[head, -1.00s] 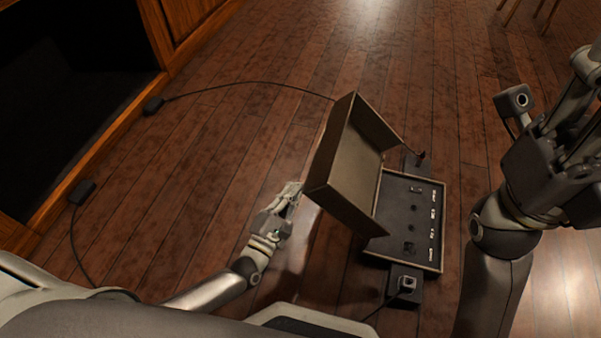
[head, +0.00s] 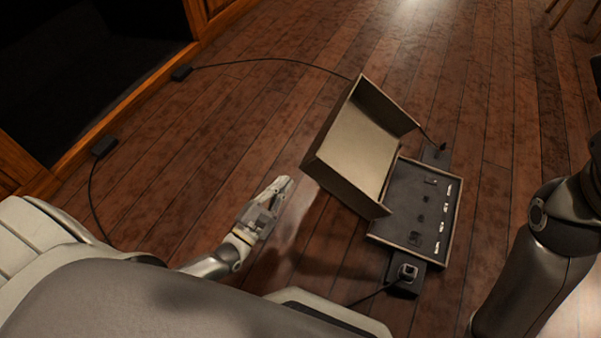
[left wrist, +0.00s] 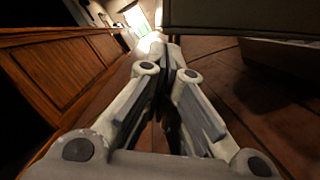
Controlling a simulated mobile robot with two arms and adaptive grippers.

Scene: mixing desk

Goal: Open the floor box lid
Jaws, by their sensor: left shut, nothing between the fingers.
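The floor box (head: 404,227) sits on the wooden floor right of centre in the head view, with a dark panel of small sockets or switches showing. Its deep beige lid (head: 358,150) stands raised on the left side of the box, tilted back with its hollow facing the panel. My left gripper (head: 283,184) is shut and empty, just left of the lid and apart from it. In the left wrist view the shut fingers (left wrist: 168,62) show, with the lid (left wrist: 240,18) at the upper right. My right gripper is out of the head view; only its arm shows.
A plug with a cable (head: 405,275) sits at the box's near end. Another cable runs from the far end to a black block (head: 181,73) by the wooden cabinet. A second black block (head: 104,147) lies nearer. The floor between is clear.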

